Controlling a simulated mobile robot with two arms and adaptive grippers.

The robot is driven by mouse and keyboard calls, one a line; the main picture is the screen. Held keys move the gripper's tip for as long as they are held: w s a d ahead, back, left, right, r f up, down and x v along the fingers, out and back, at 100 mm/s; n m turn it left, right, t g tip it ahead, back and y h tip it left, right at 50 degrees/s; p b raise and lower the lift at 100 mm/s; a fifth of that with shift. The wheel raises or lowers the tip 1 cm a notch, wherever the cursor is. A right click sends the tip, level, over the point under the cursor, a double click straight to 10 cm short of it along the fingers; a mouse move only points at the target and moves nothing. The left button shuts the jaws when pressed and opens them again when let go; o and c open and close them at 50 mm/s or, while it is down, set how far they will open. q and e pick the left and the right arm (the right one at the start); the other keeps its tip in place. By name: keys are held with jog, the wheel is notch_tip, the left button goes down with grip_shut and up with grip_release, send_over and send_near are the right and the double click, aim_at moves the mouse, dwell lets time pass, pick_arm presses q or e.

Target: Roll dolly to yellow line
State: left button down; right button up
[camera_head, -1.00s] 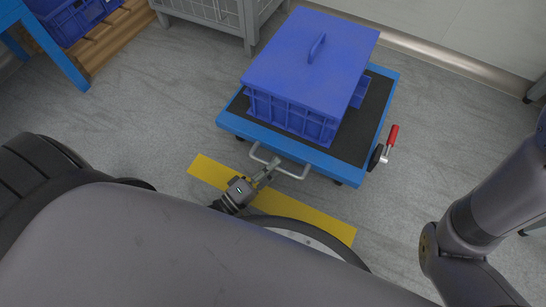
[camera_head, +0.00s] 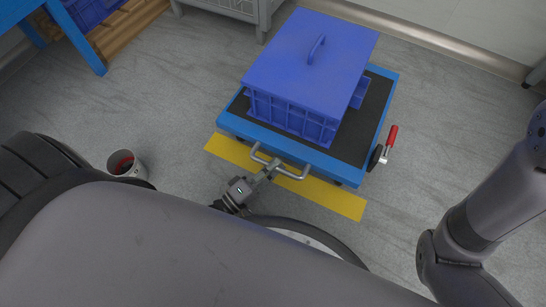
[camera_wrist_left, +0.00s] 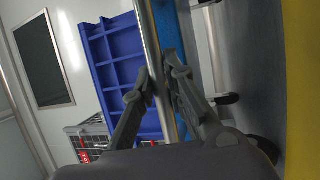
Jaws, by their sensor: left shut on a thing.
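The blue dolly (camera_head: 230,124) has a black top and carries a lidded blue crate (camera_head: 310,60). A red-handled crank (camera_head: 391,136) sits on its right side. The yellow line (camera_head: 335,197) lies on the floor along the dolly's near edge, partly hidden by the dolly, its handle and my gripper. My left gripper (camera_head: 268,171) is shut on the dolly's metal handle (camera_head: 292,174). In the left wrist view the fingers (camera_wrist_left: 160,88) close around the handle bar (camera_wrist_left: 150,40). My right arm shows at the right, but its gripper is out of view.
A white and red cup-like container (camera_head: 125,163) stands on the floor at left, near my base. A grey mesh cage (camera_head: 262,22) and a wooden pallet with blue crates (camera_head: 95,15) stand at the back left. Floor right of the dolly is clear.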

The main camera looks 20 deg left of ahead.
pick_arm(q)
jog(key=c, duration=1.6)
grip_release()
